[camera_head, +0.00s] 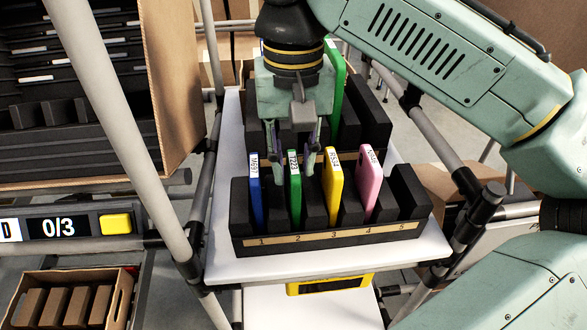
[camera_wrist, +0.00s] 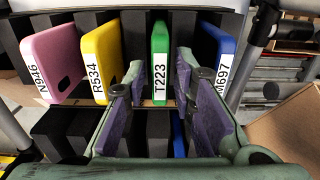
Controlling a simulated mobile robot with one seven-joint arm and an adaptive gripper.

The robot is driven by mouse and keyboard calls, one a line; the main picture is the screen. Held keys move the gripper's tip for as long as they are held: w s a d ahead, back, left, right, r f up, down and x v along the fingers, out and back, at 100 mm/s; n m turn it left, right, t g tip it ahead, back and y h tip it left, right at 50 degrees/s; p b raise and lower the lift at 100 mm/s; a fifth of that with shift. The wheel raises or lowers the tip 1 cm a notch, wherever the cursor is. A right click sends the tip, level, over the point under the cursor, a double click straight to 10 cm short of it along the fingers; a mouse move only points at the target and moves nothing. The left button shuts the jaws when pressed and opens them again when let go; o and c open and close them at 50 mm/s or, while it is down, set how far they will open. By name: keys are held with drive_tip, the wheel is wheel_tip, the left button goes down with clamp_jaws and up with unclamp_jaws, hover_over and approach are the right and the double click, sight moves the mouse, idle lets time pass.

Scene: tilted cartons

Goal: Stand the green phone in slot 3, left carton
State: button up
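The green phone labelled T223 (camera_head: 295,192) stands upright in slot 2 of the front black rack (camera_head: 330,239). In the wrist view the green phone (camera_wrist: 160,62) shows its edge between my fingertips, with a gap on each side. My gripper (camera_head: 294,165) is open and points down over this phone; it also shows in the wrist view (camera_wrist: 160,78). A second, larger green item (camera_head: 336,88) stands in the rack behind, partly hidden by my arm. The tilted carton (camera_head: 172,85) at the left has black slots inside; I cannot read its slot numbers.
Blue phone M697 (camera_head: 255,190), yellow phone R534 (camera_head: 333,185) and pink phone N946 (camera_head: 368,185) flank the green one. Slot 5 looks empty. Grey frame tubes (camera_head: 165,170) stand between table (camera_head: 222,255) and carton. A display (camera_head: 58,227) reads 0/3. A small divided box (camera_head: 122,300) sits lower left.

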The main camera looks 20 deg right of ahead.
drive_tip(key=shift+f, duration=0.1)
clamp_jaws()
idle(0.7)
